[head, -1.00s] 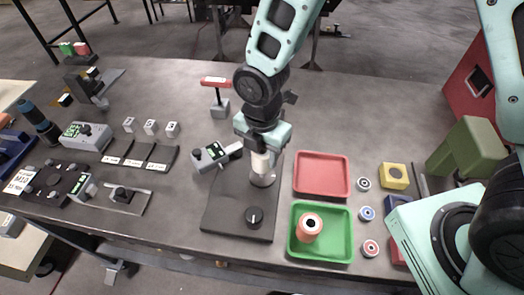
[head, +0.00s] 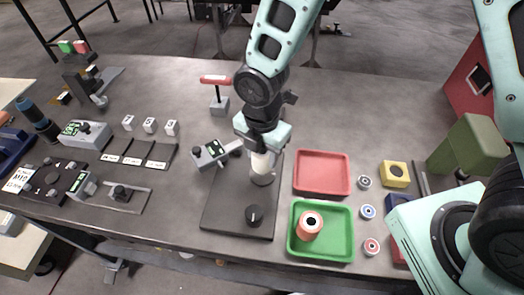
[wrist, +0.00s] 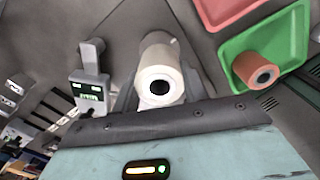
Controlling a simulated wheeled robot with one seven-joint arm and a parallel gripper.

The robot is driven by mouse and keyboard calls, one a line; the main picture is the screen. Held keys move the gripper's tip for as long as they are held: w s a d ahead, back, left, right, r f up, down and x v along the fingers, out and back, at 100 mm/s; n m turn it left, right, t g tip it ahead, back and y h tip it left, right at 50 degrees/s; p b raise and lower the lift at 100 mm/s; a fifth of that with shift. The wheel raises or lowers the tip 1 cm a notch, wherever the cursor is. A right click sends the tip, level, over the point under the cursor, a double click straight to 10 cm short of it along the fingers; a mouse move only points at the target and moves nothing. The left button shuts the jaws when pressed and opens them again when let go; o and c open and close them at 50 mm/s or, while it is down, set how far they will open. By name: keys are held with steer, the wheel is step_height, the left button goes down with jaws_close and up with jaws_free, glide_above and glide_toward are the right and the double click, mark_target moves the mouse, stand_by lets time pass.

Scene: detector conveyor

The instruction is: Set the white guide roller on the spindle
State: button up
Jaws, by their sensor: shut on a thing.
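The white guide roller (head: 261,163) is upright in my gripper (head: 262,152), over the round metal spindle base (head: 262,179) on the dark plate (head: 222,212). In the wrist view the white roller (wrist: 160,82) stands between my fingers (wrist: 160,98), with its dark bore facing the camera. My gripper is shut on it. The spindle's shaft is hidden by the roller, and I cannot tell whether the roller is fully seated on the base.
An orange roller (head: 309,226) stands in the green tray (head: 322,250). An empty red tray (head: 322,172) lies behind it. A small device with a display (head: 210,154) stands close left of the roller.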

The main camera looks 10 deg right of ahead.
steer(key=shift+f+b, duration=1.05)
steer(key=shift+f, duration=0.6)
stand_by(1.1)
steer(key=o, duration=1.7)
step_height(320, 180, up, 9)
steer(key=p, duration=0.8)
